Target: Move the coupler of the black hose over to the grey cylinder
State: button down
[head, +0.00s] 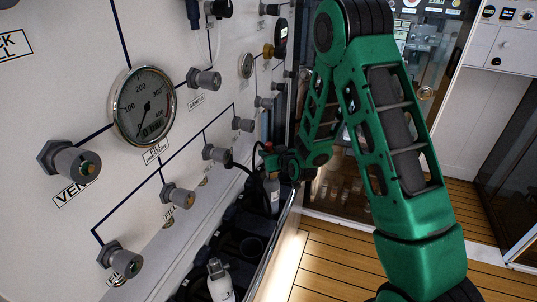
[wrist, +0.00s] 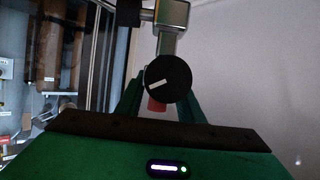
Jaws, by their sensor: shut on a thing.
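My gripper (head: 275,160) is at the far end of the panel, low and close to its face, small and partly hidden by my arm. The black hose (head: 237,166) runs from the panel's lower fittings to it. In the wrist view my fingers (wrist: 160,108) are shut around the coupler, which shows a round black knob (wrist: 168,78) with a white mark and a red part (wrist: 157,105). A metal block and stem (wrist: 171,17) show just beyond. A light grey cylinder (head: 272,192) stands upright right below my gripper; I cannot tell whether the coupler touches it.
Another pale cylinder (head: 220,283) stands in the dark rack (head: 252,245) under the panel. The white panel (head: 60,105) carries a large gauge (head: 143,106) and several protruding valves, such as the vent valve (head: 68,160). The wooden floor (head: 335,262) at right is clear.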

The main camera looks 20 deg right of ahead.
jog(key=shift+f, duration=2)
dwell(0.6)
jog(key=c, duration=1.1)
grip_release()
jog(key=v, duration=1)
jog(key=shift+s+r, duration=0.1)
jog(key=shift+s, duration=0.2)
